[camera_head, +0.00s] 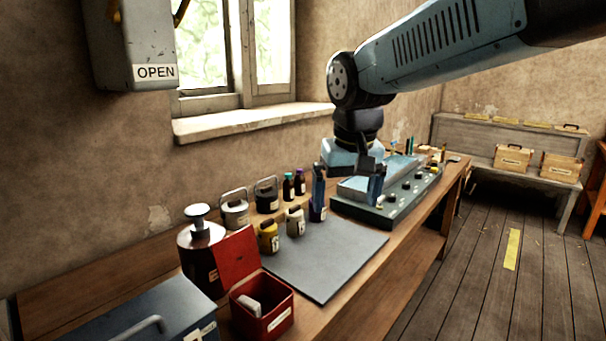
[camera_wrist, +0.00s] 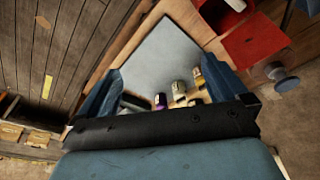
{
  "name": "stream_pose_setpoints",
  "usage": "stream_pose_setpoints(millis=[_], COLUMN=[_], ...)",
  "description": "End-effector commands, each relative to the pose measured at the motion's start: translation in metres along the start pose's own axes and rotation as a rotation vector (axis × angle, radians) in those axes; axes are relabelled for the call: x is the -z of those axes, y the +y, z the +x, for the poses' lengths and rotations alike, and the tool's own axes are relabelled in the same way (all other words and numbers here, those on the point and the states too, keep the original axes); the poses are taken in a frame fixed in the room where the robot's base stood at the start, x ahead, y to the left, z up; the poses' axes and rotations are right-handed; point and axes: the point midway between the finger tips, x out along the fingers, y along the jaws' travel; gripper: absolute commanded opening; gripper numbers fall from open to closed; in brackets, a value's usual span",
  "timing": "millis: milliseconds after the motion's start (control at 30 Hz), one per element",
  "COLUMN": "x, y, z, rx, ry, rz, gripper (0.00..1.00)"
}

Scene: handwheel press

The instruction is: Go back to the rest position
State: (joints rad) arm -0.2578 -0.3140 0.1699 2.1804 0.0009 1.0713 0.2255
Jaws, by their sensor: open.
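My gripper (camera_head: 347,187) hangs from my arm above the workbench, between the grey mat and the green control panel in the head view. Its two blue fingers are wide apart with nothing between them. In the wrist view the fingers (camera_wrist: 165,85) stand on either side, with the grey mat (camera_wrist: 160,55) below and several small containers low between them. The gripper looks apart from the bench and the containers, though its exact height is hard to tell. It partly covers the green control panel (camera_head: 377,215) in the head view.
Padlock-shaped weights (camera_head: 235,212), small bottles (camera_head: 288,187) and yellow and cream containers (camera_head: 268,237) stand behind the mat (camera_head: 325,264). An open red box (camera_head: 262,312) and a dark red canister (camera_head: 200,250) stand at the left. A grey box marked OPEN (camera_head: 140,45) hangs on the wall.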

Motion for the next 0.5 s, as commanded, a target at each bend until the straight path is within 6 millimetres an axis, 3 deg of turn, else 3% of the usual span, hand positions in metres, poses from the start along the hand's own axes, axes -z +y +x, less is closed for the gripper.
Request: stream_pose_setpoints(millis=[33, 200, 500], x=[-0.009, -0.041, -0.101], y=[0.017, 0.060, 0.118], z=[-0.004, -0.010, -0.010], rx=[-0.005, -0.019, -0.048], ry=[0.027, 0.103, 0.231], rz=[0.022, 0.075, 0.159], gripper=[1.00, 1.00, 1.00])
